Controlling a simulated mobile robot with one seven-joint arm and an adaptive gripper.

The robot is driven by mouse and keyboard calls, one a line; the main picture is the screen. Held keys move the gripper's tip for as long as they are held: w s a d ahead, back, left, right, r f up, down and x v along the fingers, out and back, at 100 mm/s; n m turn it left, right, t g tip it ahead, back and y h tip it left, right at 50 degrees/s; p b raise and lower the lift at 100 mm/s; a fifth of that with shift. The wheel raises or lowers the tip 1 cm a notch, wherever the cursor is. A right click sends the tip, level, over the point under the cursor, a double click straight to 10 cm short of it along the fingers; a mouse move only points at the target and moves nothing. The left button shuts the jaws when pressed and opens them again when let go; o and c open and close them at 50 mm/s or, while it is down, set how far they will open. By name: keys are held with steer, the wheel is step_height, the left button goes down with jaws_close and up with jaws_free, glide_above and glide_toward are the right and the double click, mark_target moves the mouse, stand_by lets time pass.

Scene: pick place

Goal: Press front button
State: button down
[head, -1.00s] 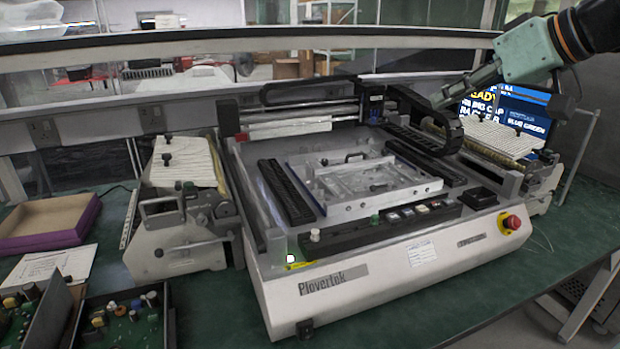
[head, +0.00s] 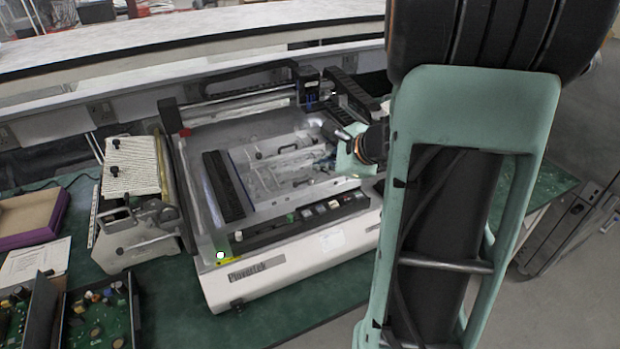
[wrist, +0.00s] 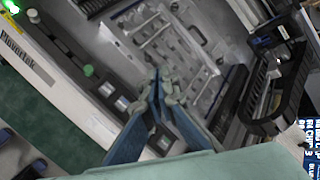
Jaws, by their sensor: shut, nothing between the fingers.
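The white Plovertek machine (head: 300,245) stands on the green bench. A small white square button or lamp (head: 220,255) with a green glow sits at its front left corner; the green glow also shows at the top left of the wrist view (wrist: 12,6). A dark strip along the front edge carries a white knob (head: 237,236), a green button (head: 291,217) and several small square buttons (head: 320,208). My gripper (wrist: 157,76) is shut and empty. It hangs over the machine's bed, beside the strip and apart from the glowing corner. My arm hides the machine's right end.
A metal feeder unit (head: 140,235) stands left of the machine. A purple-edged box (head: 30,215) and green circuit boards (head: 100,320) lie further left. A raised gantry (head: 240,95) crosses the machine's back. Bare green bench shows in front of it.

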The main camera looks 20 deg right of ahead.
steer(key=shift+s+a+f+m, duration=0.1)
steer(key=shift+s+f+m, duration=0.65)
steer(key=shift+m, duration=0.15)
steer(key=shift+f, duration=0.1)
steer(key=b, duration=0.6)
glide_above(322, 210)
step_height(322, 210, down, 7)
steer(key=shift+f, duration=0.2)
steer(key=shift+f+b, duration=0.65)
steer(key=shift+b, duration=0.1)
steer(key=shift+f, duration=0.1)
steer(key=shift+f+b, duration=0.3)
steer(key=shift+b, duration=0.3)
